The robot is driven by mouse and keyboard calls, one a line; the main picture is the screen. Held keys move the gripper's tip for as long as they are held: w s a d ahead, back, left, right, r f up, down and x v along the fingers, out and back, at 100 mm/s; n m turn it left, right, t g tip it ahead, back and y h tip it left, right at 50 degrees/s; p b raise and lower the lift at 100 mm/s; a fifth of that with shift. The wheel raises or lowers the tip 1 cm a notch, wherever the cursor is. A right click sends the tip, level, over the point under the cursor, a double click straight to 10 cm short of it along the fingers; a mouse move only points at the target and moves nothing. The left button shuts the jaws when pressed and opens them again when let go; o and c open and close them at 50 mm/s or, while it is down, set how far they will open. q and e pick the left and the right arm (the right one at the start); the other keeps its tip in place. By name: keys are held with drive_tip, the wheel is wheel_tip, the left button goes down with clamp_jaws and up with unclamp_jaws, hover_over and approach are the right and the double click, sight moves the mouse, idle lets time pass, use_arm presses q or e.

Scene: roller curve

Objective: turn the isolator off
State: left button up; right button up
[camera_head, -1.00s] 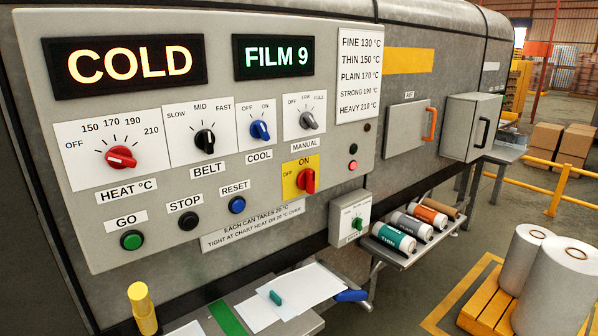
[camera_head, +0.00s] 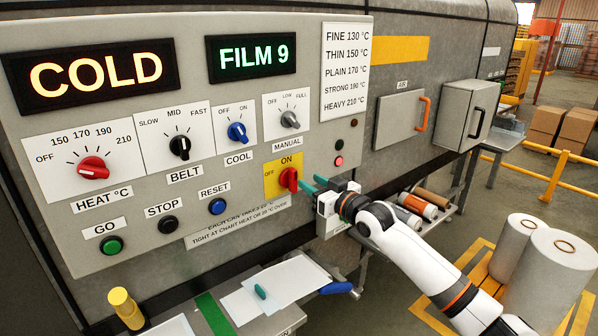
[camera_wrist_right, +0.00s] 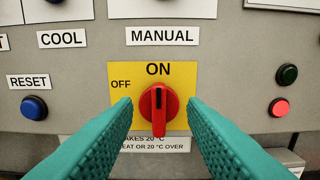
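The isolator is a red rotary knob (camera_head: 289,179) on a yellow plate (camera_head: 270,181) marked ON at the top and OFF at the left. My right gripper (camera_head: 312,185) is in front of the panel, just right of the knob in the head view. Its two teal fingers (camera_wrist_right: 158,122) are open, one on each side of the knob, with gaps on both sides. I cannot tell whether the fingertips reach the knob's depth. My left gripper is out of view.
Nearby on the panel are the blue COOL knob (camera_head: 237,132), grey MANUAL knob (camera_head: 290,119), blue RESET button (camera_head: 217,206) and a lit red lamp (camera_wrist_right: 282,107). A shelf with rolls (camera_head: 416,206) sits below right.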

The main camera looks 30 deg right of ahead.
sight(296, 174)
drive_tip(key=w, duration=0.4)
drive_tip(key=w+p, duration=0.1)
drive_tip(key=w, duration=0.1)
drive_tip(key=shift+a, duration=0.3)
clamp_jaws()
